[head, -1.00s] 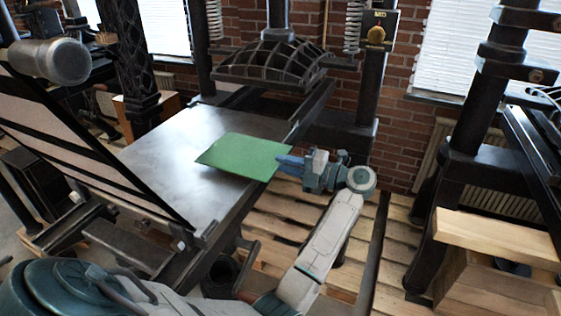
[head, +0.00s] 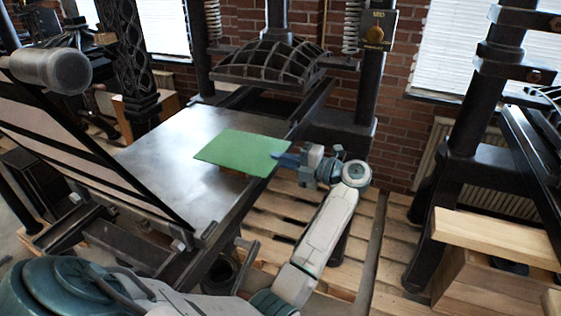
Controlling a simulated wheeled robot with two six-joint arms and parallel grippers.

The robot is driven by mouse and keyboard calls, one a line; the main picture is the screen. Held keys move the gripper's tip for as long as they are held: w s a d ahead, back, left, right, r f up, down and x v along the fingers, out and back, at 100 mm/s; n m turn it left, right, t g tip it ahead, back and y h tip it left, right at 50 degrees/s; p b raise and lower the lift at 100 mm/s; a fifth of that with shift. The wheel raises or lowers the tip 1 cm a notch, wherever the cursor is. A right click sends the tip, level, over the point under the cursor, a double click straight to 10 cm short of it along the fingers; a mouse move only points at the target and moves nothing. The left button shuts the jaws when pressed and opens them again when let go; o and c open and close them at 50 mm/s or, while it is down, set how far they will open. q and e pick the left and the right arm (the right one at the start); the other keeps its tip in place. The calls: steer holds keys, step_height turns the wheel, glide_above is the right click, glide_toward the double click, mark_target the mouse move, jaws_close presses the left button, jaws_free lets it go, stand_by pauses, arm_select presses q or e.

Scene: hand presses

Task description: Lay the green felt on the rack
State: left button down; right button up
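The green felt (head: 237,152) is a flat, sheet-like rectangle over the right edge of the metal press bed (head: 165,150). I cannot make out which thing is the rack.
A ribbed black press head (head: 268,64) hangs behind the bed. A hinged frame (head: 75,140) leans up at the left. Wooden pallets (head: 275,215) lie below. Another press (head: 465,150) and wooden blocks (head: 490,245) stand at the right.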

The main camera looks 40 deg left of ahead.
arm_select(q)
steer(key=shift+r, duration=0.8)
steer(key=shift+d, duration=0.1)
steer(key=w+d+r, duration=0.1)
steer(key=d+r, duration=0.2)
steer(key=d, duration=0.3)
steer(key=shift+w+d, duration=0.3)
steer(key=shift+d, duration=0.05)
